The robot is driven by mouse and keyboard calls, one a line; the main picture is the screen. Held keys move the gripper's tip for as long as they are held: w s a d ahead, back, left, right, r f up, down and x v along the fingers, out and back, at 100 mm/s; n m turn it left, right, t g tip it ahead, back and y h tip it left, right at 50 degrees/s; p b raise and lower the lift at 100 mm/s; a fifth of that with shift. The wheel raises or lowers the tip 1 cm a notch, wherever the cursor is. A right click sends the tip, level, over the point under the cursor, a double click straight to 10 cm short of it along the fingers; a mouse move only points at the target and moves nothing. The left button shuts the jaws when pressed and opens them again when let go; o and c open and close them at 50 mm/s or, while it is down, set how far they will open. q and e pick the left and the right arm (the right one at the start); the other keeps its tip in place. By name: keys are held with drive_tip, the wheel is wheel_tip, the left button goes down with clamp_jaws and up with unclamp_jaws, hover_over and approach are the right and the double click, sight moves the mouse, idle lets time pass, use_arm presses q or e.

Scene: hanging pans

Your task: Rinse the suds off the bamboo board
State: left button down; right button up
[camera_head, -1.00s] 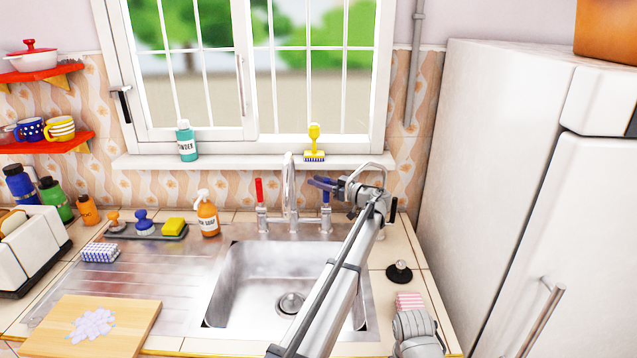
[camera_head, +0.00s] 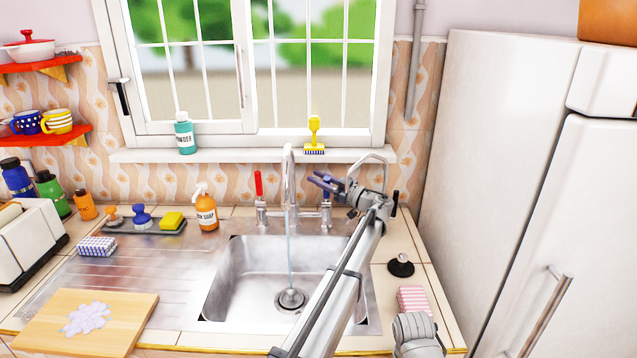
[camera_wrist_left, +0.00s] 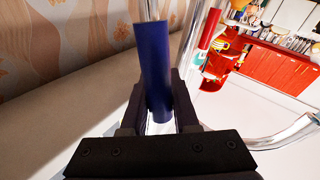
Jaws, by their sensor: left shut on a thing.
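The bamboo board (camera_head: 115,335) lies at the lower left, partly on the drainboard, with a pale patch of suds (camera_head: 86,318) on it. A thin stream of water (camera_head: 290,255) falls from the tap spout (camera_head: 289,175) into the sink (camera_head: 232,275). My left gripper (camera_head: 325,183) is at the tap's right side, shut on the blue tap handle (camera_wrist_left: 155,70), which stands between its fingers in the left wrist view. The red tap handle (camera_head: 258,184) stands upright on the left.
A yellow sponge (camera_head: 172,221), a spray soap bottle (camera_head: 206,212) and scrubbers stand behind the drainboard. A black plug (camera_head: 401,265) and a pink striped sponge (camera_head: 413,299) lie right of the sink. My left arm crosses the sink's right side.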

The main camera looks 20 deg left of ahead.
use_arm(q)
drive_tip(key=c, duration=0.7)
unclamp_jaws()
drive_tip(key=shift+d, duration=0.15)
drive_tip(key=b+v, duration=0.1)
drive_tip(key=v, duration=0.6)
drive_tip(key=shift+s+d, duration=0.15)
drive_tip(key=shift+d, duration=0.15)
drive_tip(key=shift+f, duration=0.15)
